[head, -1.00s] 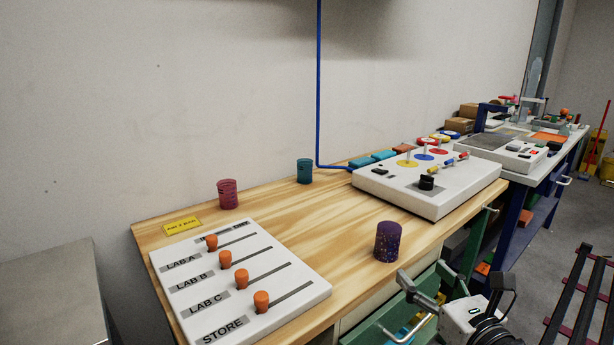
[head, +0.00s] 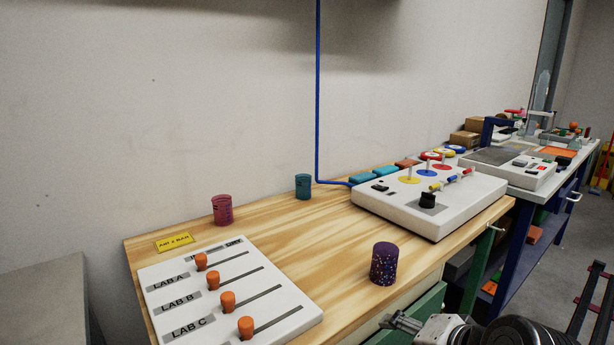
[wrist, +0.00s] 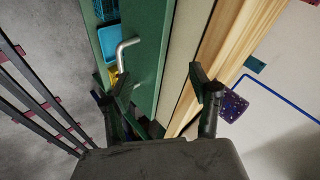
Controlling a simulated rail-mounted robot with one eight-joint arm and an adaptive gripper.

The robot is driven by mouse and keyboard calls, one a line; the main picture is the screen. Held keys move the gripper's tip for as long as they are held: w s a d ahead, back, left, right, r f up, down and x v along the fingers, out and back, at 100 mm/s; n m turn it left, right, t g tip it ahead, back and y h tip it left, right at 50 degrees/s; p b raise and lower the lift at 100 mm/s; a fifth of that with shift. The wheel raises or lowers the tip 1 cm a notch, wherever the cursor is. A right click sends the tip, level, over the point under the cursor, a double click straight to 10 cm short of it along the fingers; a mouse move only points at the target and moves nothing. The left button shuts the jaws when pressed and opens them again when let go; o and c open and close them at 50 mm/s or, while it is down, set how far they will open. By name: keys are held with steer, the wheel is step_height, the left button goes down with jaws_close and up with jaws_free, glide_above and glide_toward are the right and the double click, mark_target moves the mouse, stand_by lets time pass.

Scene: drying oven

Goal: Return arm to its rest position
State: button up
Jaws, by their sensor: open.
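My gripper (head: 399,322) is at the lower edge of the head view, just off the front of the wooden bench (head: 325,240). In the wrist view my gripper (wrist: 156,90) has its two fingers spread apart, with nothing between them. A green drawer front (wrist: 151,50) with a metal handle (wrist: 124,50) lies beyond the fingers. The bench edge and a dark purple speckled cup (wrist: 232,105) are beside the right finger. The cup stands upright on the bench (head: 384,264). Most of my arm is cut off by the lower frame edge.
A white slider panel (head: 225,295) with orange knobs lies at the bench's front left. A pink cup (head: 222,210) and a teal cup (head: 303,187) stand behind. A white control box (head: 430,200) sits at right. Blue and yellow items show in the green drawer (wrist: 108,42).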

steer(key=s+d+r+n+g+h, duration=0.1)
steer(key=s+d+n+g+h, duration=0.2)
steer(key=n, duration=0.6)
step_height(320, 180, up, 16)
steer(key=s+t+p, duration=0.1)
steer(key=p, duration=1.4)
steer(key=shift+d+f+m, duration=0.15)
steer(key=shift+f+m, duration=0.1)
steer(key=shift+m, duration=0.05)
steer(key=shift+o, duration=0.4)
steer(key=shift+s+r+p, duration=0.1)
steer(key=shift+p, duration=0.2)
